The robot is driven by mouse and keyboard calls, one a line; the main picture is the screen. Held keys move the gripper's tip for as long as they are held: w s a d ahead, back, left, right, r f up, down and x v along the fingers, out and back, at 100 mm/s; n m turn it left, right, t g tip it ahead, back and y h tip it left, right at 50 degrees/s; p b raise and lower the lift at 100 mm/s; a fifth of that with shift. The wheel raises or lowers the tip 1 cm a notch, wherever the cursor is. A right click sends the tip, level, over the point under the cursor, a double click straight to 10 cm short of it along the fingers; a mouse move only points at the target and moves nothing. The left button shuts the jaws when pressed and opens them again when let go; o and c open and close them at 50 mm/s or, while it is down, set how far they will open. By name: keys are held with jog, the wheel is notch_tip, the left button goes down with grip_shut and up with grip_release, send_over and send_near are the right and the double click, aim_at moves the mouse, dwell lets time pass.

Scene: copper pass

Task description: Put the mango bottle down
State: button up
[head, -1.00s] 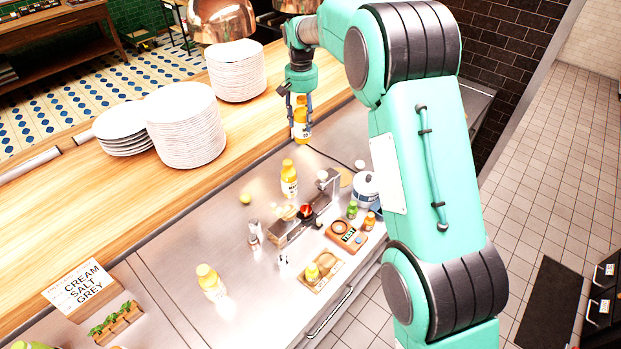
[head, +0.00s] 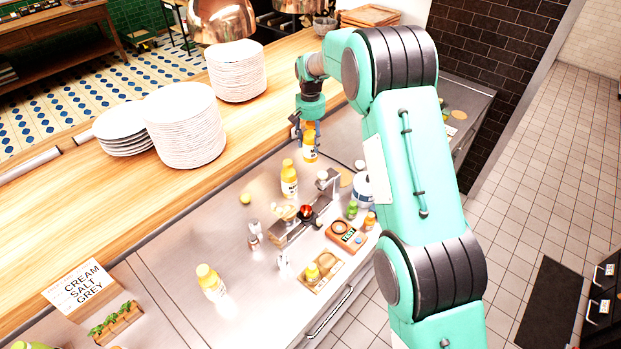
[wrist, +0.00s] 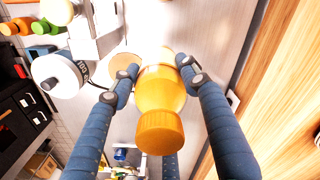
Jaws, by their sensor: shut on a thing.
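My gripper (head: 306,136) is shut on a yellow-orange bottle (head: 310,149), taken here as the mango bottle, at the far end of the steel counter (head: 235,215). The bottle has a yellow cap and a pale label that I cannot read. In the wrist view the bottle (wrist: 160,92) sits between the two blue fingers of my gripper (wrist: 158,75), cap toward the camera. It looks roughly upright. I cannot tell whether its base touches the counter.
A similar yellow bottle (head: 289,181) stands close by on the near side, and another (head: 211,284) stands farther left. Plate stacks (head: 184,127) stand on the wooden ledge (head: 110,195).

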aim_at(310, 160)
jog(key=shift+f, duration=3.05)
jog(key=shift+f, duration=1.9)
jog(key=shift+b, duration=0.3)
jog(key=o, duration=1.5)
jog(key=shift+f, duration=0.15)
